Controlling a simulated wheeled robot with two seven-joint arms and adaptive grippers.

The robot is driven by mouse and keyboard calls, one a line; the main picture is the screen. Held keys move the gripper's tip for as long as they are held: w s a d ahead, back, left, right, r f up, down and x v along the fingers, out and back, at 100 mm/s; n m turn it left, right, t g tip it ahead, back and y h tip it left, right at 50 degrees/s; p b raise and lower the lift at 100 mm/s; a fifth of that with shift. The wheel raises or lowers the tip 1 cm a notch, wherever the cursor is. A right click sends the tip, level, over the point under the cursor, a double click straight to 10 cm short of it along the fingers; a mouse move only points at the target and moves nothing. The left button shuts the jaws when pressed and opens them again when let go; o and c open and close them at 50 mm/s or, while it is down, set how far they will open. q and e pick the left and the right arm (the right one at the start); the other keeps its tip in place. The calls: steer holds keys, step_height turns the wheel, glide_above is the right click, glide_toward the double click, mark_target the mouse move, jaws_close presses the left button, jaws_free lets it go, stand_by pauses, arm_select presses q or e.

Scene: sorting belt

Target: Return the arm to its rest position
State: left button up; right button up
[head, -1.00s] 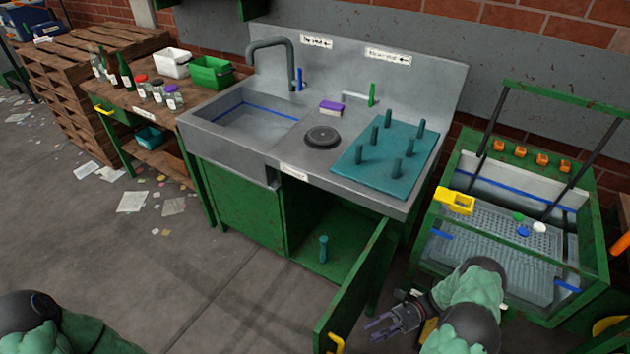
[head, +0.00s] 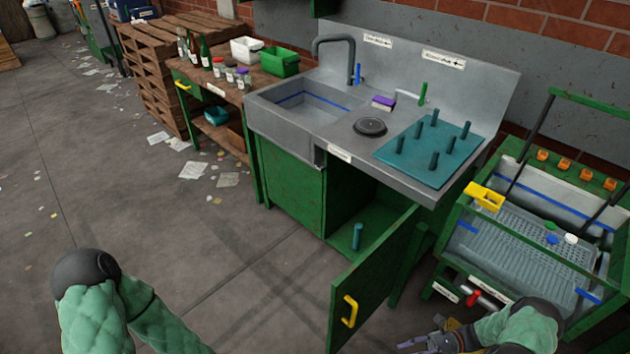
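My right arm comes in at the bottom right, in a green padded sleeve. Its dark gripper (head: 418,344) is low in the picture, to the right of the open cabinet door (head: 376,283), partly cut off by the bottom edge. I see nothing held in it, but its finger opening is not clear. My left arm, also in a green sleeve, shows at the bottom left over bare floor; its gripper is out of the picture.
The sink unit (head: 310,150) has a teal peg board (head: 455,168) on top and a teal cylinder (head: 357,236) inside. A green-framed washing station (head: 480,243) with a yellow holder (head: 485,197) stands right. A wooden bench (head: 225,105) stands left. Floor at left is open, with scattered papers.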

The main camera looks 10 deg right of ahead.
steer(key=a+f+n+g+h+p, duration=0.1)
steer(key=a+f+n+g+h, duration=0.15)
steer(key=a+n+h, duration=0.4)
steer(key=a+f+n+g+h, duration=0.2)
steer(key=a+f+h, duration=0.1)
steer(key=a, duration=0.7)
steer(key=w+a+r+n+t+h+p, duration=0.1)
steer(key=a+r+n+t+h, duration=0.3)
steer(key=a+n, duration=0.3)
steer(key=shift+w+a+r+t, duration=0.25)
steer(key=shift+r+t, duration=0.2)
steer(key=shift+r, duration=0.3)
